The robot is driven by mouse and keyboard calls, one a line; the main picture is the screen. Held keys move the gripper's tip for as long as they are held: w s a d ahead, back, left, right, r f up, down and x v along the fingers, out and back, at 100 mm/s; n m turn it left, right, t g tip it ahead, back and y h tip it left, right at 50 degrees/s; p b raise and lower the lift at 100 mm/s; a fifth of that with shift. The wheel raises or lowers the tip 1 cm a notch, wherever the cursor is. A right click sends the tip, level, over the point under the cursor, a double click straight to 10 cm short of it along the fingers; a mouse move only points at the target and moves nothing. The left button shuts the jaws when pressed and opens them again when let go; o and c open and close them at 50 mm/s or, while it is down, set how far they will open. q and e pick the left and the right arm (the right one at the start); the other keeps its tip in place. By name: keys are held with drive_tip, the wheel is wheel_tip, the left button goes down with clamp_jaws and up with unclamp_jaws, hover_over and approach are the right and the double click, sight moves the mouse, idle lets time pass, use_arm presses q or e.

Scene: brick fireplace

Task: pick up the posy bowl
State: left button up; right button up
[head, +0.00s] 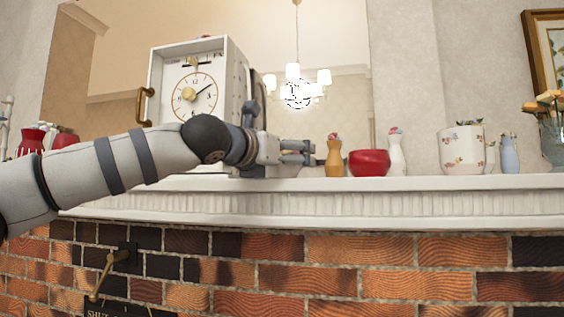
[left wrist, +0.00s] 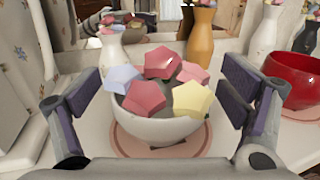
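The posy bowl (left wrist: 155,131), a white bowl full of pink, blue and yellow star-shaped flowers, stands upright on a round pinkish mat (left wrist: 124,145) in the left wrist view. My left gripper (left wrist: 162,88) is open, with one dark-padded finger on each side of the bowl. I cannot tell whether either pad touches it. In the head view my left gripper (head: 298,152) reaches over the mantel shelf from the left, and the posy bowl cannot be made out there. My right gripper is not in view.
A yellow-brown vase (head: 334,158), a red bowl (head: 369,163) and a white vase (head: 397,155) stand close by on the mantel shelf (head: 450,186). A white clock (head: 190,85) is behind my arm. A flowered pot (head: 461,152) is farther right. A mirror backs the shelf.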

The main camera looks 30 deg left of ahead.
use_arm(q)
drive_tip(key=c, duration=1.4)
